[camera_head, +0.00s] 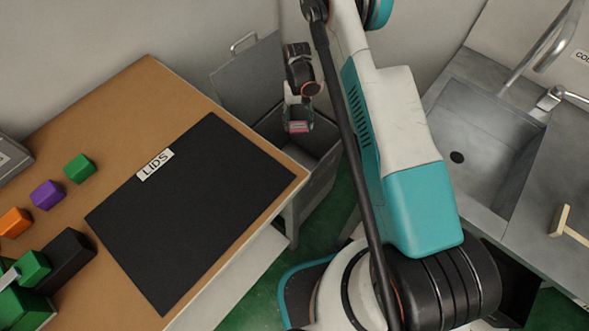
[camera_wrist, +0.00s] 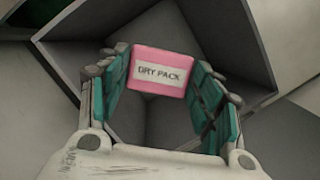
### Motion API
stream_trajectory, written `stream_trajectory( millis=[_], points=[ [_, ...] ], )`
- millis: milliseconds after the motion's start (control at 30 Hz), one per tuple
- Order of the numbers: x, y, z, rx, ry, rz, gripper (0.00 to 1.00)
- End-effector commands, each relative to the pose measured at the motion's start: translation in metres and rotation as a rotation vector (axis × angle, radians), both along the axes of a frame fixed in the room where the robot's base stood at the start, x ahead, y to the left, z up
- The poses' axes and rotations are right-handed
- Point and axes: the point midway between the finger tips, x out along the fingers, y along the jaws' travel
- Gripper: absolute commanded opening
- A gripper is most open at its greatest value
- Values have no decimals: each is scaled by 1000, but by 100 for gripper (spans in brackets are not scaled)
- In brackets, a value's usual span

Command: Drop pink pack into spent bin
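The pink pack (camera_head: 299,127) is a small block held between the fingers of my gripper (camera_head: 298,115). In the wrist view the pack (camera_wrist: 161,73) shows a white label reading "DRY PACK", with a teal-padded finger against each side. My gripper (camera_wrist: 162,82) points down over the open grey bin (camera_head: 322,178), and the pack is at or just above its mouth; the exact height is hard to tell. The bin's walls (camera_wrist: 238,40) surround the pack in the wrist view. Its lid (camera_head: 246,82) stands raised at the back. No "spent" label shows on the bin.
A wooden table left of the bin holds a black mat (camera_head: 200,215) marked "LIDS" and several coloured blocks, such as a purple one (camera_head: 48,194). A metal sink (camera_head: 480,150) with a tap stands at the right. Green floor shows between them.

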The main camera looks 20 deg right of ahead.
Motion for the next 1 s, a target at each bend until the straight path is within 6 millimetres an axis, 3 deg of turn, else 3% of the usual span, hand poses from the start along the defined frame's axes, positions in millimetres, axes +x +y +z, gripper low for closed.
stream_trajectory(
  millis=[67,533,667,1000],
  points=[
    [0,0,0,0,0,0,81],
    [2,0,6,0,0,0,81],
    [6,-1,24,0,0,0,81],
    [24,-5,88,0,0,0,81]
  ],
)
